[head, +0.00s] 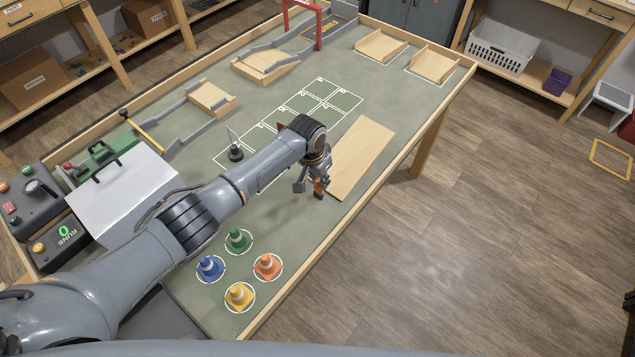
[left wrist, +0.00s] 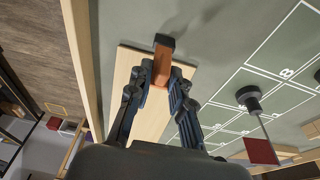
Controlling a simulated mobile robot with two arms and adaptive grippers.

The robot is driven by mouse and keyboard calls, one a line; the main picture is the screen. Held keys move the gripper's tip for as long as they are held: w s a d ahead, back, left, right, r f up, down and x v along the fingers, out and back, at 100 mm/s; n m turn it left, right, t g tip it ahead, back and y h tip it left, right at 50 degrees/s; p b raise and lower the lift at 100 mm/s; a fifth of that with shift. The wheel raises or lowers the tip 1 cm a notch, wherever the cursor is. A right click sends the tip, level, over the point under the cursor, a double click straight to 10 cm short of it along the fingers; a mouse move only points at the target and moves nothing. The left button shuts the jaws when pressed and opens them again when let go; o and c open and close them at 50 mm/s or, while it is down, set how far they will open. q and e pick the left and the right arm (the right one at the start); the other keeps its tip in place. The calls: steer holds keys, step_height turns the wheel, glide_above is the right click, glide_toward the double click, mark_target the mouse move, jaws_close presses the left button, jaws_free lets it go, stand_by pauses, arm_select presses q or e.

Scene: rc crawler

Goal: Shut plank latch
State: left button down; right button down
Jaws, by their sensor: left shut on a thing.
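The pale wooden plank (head: 362,158) lies on the green table top, near its right edge; it also shows in the left wrist view (left wrist: 128,68). An orange piece with a dark end, which looks like the plank latch (left wrist: 162,64), is at one end of the plank. My left gripper (head: 313,184) is shut on this orange piece, with the fingers on both sides of it in the left wrist view (left wrist: 160,76). In the head view the orange piece is small and partly hidden by the fingers. I cannot tell the latch's position. My right gripper is not in view.
Blue, green, orange and yellow cones (head: 240,296) stand in white circles at the near end. A black-based flag (head: 236,153) stands beside my left arm. A white box (head: 122,190) is at the left. Wooden ramps (head: 380,46) lie at the far end, and a raised rim edges the table.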

mark_target(315, 183)
arm_select(q)
steer(key=shift+g, duration=0.3)
steer(key=shift+f, duration=0.1)
steer(key=c, duration=1.4)
jaws_free()
steer(key=shift+d, duration=0.1)
steer(key=shift+w, duration=0.1)
step_height(315, 183, up, 12)
steer(key=s+a, duration=0.1)
steer(key=shift+s, duration=0.3)
steer(key=shift+a, duration=0.1)
